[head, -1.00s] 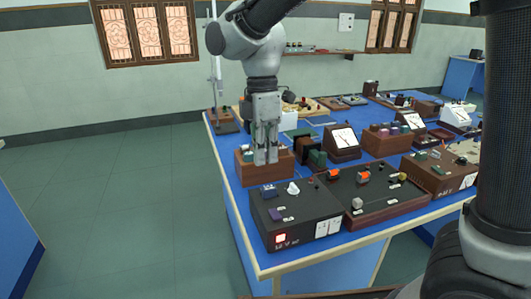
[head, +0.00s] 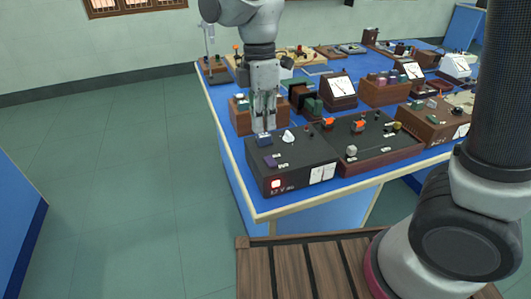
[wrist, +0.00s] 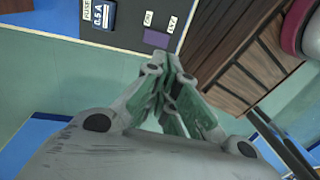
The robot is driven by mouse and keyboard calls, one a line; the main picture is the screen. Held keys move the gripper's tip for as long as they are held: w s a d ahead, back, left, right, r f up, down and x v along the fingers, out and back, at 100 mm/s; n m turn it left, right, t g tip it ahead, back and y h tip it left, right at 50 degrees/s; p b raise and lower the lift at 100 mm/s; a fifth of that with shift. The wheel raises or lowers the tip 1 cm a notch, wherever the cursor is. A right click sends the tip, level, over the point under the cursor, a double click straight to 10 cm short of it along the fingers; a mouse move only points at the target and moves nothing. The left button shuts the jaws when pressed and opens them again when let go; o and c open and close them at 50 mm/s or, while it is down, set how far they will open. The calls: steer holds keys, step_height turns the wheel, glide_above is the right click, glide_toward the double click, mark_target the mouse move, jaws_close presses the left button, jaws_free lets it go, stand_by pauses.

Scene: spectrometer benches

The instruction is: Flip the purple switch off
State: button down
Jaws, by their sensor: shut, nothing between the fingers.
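The purple switch (head: 271,161) is a small block on the top left of a black power box (head: 300,165). It also shows in the wrist view (wrist: 156,38), near the box's edge, beside small white labels. I cannot tell which way it is tipped. My gripper (head: 264,128) points down with its fingers together and empty. In the head view its tips show just behind the switch, close above a dark blue fuse block (head: 264,140). In the wrist view the fingertips (wrist: 163,75) appear below the switch, apart from it.
A white knob (head: 288,136) stands on the box near the fuse block. A red lit square (head: 276,184) is on its front. A black board (head: 375,145) with terminals sits to the right, and a brown wooden box (head: 240,115) behind. Floor is clear at the left.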

mark_target(265, 164)
steer(key=f, duration=0.6)
steer(key=s+f, duration=0.1)
steer(key=f, duration=0.2)
steer(key=shift+s+d, duration=0.1)
steer(key=shift+d, duration=0.05)
steer(key=shift+s+f, duration=0.15)
steer(key=shift+f, duration=0.2)
steer(key=shift+w+r, duration=0.15)
steer(key=shift+w, duration=0.65)
step_height(265, 164, up, 14)
steer(key=w, duration=0.2)
steer(key=shift+a, duration=0.45)
steer(key=shift+s, duration=0.1)
